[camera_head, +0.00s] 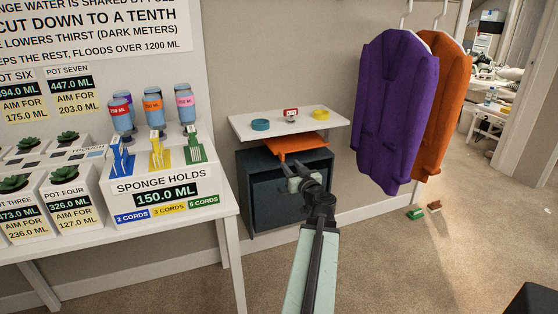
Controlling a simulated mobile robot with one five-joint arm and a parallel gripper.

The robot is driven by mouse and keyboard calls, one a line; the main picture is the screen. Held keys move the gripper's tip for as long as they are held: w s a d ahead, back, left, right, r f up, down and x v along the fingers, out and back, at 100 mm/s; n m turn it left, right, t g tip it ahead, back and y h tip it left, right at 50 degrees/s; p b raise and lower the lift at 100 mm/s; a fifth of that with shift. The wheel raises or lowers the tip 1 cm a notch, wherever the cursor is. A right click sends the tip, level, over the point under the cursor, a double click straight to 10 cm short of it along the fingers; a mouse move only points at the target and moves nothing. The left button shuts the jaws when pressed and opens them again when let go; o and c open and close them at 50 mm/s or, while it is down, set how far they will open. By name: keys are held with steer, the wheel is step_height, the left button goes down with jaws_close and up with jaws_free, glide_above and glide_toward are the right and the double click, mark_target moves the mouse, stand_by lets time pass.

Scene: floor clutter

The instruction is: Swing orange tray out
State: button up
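The orange tray (294,145) is a thin flat sheet between the white shelf (244,126) and the dark blue-grey cabinet (260,205). It sticks out a little past the shelf's front edge. My gripper (300,174) is at the end of my pale green arm, in front of the cabinet and just below the tray in the picture. I cannot tell whether it touches the tray. Its fingers are small and dark, and their opening is unclear.
A white table (120,245) with bottles stands left. A purple garment (397,110) and an orange garment (446,105) hang right. Small blocks (415,214) lie on the carpet.

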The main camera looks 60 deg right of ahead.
mark_target(283, 158)
steer(key=x, duration=0.7)
steer(key=shift+a, duration=0.1)
jaws_close()
stand_by(1.0)
